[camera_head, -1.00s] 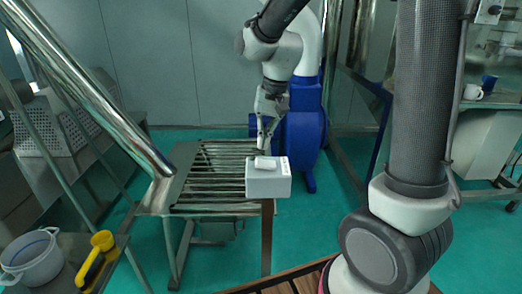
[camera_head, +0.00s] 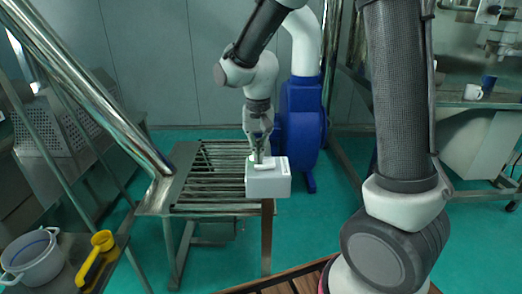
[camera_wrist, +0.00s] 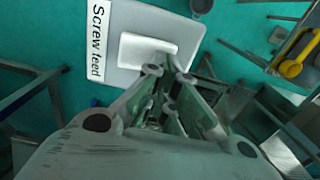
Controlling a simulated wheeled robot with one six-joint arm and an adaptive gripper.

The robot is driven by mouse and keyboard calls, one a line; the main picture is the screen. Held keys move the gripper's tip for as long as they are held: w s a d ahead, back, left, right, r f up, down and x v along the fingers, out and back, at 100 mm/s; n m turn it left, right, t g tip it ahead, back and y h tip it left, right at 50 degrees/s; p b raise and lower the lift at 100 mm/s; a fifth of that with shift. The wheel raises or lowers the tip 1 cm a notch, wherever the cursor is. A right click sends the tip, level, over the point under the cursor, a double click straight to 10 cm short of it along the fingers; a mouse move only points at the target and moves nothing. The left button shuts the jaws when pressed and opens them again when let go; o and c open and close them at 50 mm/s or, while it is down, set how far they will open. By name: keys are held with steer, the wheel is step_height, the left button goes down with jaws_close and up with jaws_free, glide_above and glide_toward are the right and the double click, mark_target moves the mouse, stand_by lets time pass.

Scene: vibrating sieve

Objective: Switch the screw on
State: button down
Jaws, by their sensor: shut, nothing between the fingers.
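The screw feed switch box (camera_head: 268,184) is a pale box at the right front corner of the slatted metal table, with a white rocker (camera_head: 264,166) on its top. In the wrist view the box (camera_wrist: 122,84) carries a label (camera_wrist: 97,40) reading "Screw feed", and the white rocker (camera_wrist: 146,50) lies on its face. My gripper (camera_head: 259,160) is shut and empty, pointing down with its fingertips at the rocker's rear edge in the head view. In the wrist view the fingertips (camera_wrist: 170,62) are by the rocker's edge; whether they touch cannot be told.
The slatted table (camera_head: 205,180) lies left of the box. A blue machine (camera_head: 301,125) stands behind it. A shiny slanted pipe (camera_head: 95,90) crosses the left side. A white pot (camera_head: 32,260) and a yellow scoop (camera_head: 97,258) sit at lower left.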

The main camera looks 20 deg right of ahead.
mark_target(255, 166)
steer(key=shift+a+f+h, duration=0.25)
steer(key=shift+f+h, duration=0.05)
steer(key=shift+h, duration=0.3)
steer(key=shift+s+f, duration=0.1)
steer(key=shift+s, duration=0.1)
steer(key=shift+s+d, duration=0.1)
steer(key=shift+d, duration=0.45)
steer(key=w+a+r, duration=0.2)
steer(key=a+r, duration=0.1)
steer(key=r, duration=1.1)
steer(key=s+d+n+t, duration=0.1)
steer(key=s+d+t, duration=0.1)
steer(key=s+d, duration=0.5)
steer(key=s+d+n+t+y, duration=0.1)
steer(key=s+d+n+t, duration=0.1)
steer(key=s+d, duration=0.6)
steer(key=s, duration=0.7)
steer(key=shift+s+d+r+n, duration=0.15)
steer(key=shift+s+r+n, duration=0.15)
steer(key=shift+r, duration=0.05)
